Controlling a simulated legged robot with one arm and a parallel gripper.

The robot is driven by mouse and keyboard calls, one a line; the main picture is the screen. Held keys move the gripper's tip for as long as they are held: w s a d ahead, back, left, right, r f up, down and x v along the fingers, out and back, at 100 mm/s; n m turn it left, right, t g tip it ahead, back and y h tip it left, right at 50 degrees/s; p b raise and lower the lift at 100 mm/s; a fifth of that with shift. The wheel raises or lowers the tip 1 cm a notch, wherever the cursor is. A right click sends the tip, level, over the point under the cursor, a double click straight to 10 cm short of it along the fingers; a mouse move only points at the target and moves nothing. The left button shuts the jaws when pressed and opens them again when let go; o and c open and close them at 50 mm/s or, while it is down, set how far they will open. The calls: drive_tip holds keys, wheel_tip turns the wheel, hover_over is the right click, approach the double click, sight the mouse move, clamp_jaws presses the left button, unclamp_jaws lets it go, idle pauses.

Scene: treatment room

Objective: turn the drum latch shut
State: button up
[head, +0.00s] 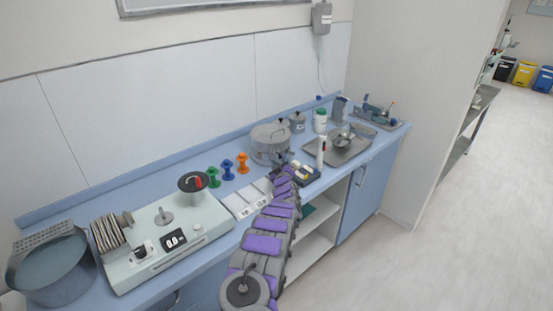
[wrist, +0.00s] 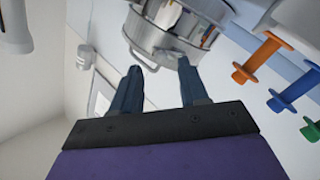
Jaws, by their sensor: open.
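The grey metal drum (head: 270,143) stands on the blue counter (head: 330,181), past the coloured spools. It also shows in the wrist view (wrist: 152,37), turned by the tilted camera, just beyond the fingertips. A pale tab or handle sticks out of its side between the fingertips; I cannot tell whether this is the latch, nor how the latch stands. My gripper (wrist: 160,67) is open, with nothing seen held between its two dark blue fingers. The right fingertip overlaps the drum's edge in the picture; contact is unclear. In the head view my arm hides the gripper's tips.
Green, blue and orange spools (head: 242,163) stand left of the drum. A pale machine with a display (head: 170,262) fills the left counter. Open floor lies at right.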

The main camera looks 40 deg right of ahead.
sight(277, 153)
drive_tip(key=d, duration=0.1)
drive_tip(key=w+d, duration=0.1)
drive_tip(key=shift+w+d+f, duration=0.25)
drive_tip(key=shift+w+d, duration=0.1)
drive_tip(key=shift+d, duration=0.05)
drive_tip(key=shift+w+a+r+b, duration=0.3)
drive_tip(key=shift+w+a+r, duration=0.05)
drive_tip(key=shift+w+a, duration=0.3)
drive_tip(key=shift+w+a+r+b, duration=0.3)
drive_tip(key=shift+w+a, duration=0.25)
drive_tip(key=shift+w, duration=0.05)
drive_tip(key=shift+w+d, duration=0.1)
drive_tip(key=d, duration=0.2)
drive_tip(key=shift+w+d+f, duration=0.1)
drive_tip(key=shift+d+f, duration=0.25)
drive_tip(key=shift+f, duration=0.05)
drive_tip(key=shift+d, duration=0.15)
drive_tip(key=shift+a, duration=0.5)
drive_tip(key=shift+c, duration=0.8)
drive_tip(key=shift+a+r, duration=0.3)
drive_tip(key=shift+a, duration=0.25)
drive_tip(key=c, duration=0.3)
drive_tip(key=shift+d, duration=0.1)
drive_tip(key=c, duration=0.3)
drive_tip(key=shift+d+f, duration=0.15)
drive_tip(key=shift+d, duration=0.1)
clamp_jaws()
